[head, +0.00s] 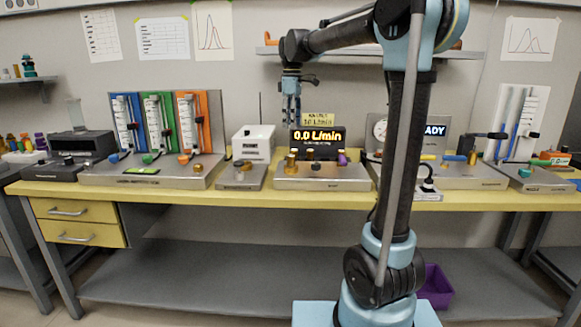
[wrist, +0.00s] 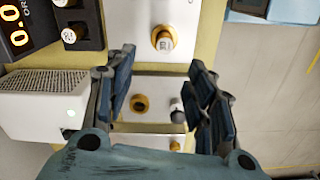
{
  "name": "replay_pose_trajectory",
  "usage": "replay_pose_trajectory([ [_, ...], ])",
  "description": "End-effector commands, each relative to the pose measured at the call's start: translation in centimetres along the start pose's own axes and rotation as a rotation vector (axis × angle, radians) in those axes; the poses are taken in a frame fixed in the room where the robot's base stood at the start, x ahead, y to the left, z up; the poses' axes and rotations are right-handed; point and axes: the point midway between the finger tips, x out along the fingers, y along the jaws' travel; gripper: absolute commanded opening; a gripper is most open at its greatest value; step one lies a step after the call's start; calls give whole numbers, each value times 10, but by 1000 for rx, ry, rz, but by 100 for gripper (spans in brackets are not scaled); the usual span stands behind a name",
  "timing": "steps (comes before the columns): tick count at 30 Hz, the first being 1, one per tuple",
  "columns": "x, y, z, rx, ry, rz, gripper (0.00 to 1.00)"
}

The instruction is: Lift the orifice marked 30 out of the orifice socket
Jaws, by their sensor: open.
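My gripper (head: 291,118) hangs fingers down above the bench, left of the 0.0 L/min display. In the wrist view its fingers (wrist: 163,80) are apart with nothing between them. A steel base (wrist: 130,25) lies beyond the fingertips; it also shows in the head view (head: 320,185). A brass ring with a pale marked top (wrist: 163,40) sits on it, perhaps the orifice in its socket; its number is too small to read surely. Two more round marked pieces (wrist: 70,35) sit in a dark holder beside the display. The gripper touches none of these.
The lit display (head: 318,137) stands behind the steel base. Coloured flow meters (head: 160,122) stand to the left. A shelf (head: 340,51) runs above.

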Motion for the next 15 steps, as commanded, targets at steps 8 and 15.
replay_pose_trajectory([
  [8, 50, 0, 0, 1, 0, 0, 50],
  [15, 81, -1, 1, 2, 0, 0, 50],
])
